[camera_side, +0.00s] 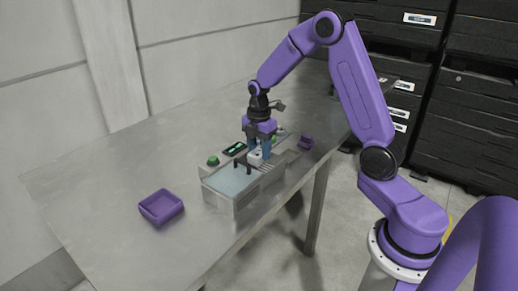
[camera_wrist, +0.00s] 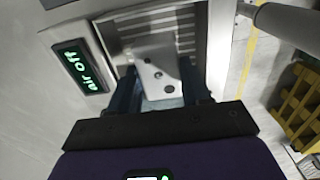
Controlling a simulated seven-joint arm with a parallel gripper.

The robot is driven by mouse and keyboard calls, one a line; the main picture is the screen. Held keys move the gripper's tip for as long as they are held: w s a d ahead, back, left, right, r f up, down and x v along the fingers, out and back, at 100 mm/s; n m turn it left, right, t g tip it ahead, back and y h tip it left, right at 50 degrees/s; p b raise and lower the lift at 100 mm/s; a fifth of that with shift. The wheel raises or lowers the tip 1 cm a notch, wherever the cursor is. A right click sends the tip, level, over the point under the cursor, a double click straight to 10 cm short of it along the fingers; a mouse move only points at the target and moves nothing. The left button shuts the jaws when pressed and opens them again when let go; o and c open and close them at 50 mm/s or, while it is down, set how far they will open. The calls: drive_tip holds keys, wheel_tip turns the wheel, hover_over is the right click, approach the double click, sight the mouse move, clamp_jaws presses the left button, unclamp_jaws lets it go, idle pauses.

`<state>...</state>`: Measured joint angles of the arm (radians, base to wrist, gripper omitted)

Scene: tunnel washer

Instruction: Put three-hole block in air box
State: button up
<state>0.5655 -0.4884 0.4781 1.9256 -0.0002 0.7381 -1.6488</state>
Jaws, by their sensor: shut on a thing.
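The three-hole block (camera_wrist: 158,75) is pale grey-white with dark holes in its face. It sits between the two blue fingers of my gripper (camera_wrist: 162,92), which are shut on it. In the side view my gripper (camera_side: 260,150) points down over the washer, and the block (camera_side: 255,158) shows as a small pale shape at the fingertips. In the wrist view a ribbed grey compartment (camera_wrist: 190,38) lies beyond the block, beside a display (camera_wrist: 80,67) reading "air off". I cannot tell whether the block touches the compartment.
The washer's open tank (camera_side: 231,180) holds pale liquid and stands in front of my gripper. A purple tray (camera_side: 160,206) is at left; a smaller purple one (camera_side: 305,142) is at right.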

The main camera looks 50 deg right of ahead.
drive_tip(key=shift+f, duration=2.15)
idle(0.9)
drive_tip(key=o, duration=1.7)
drive_tip(key=shift+o, duration=0.2)
drive_tip(key=shift+r, duration=0.1)
drive_tip(key=shift+r, duration=3.65)
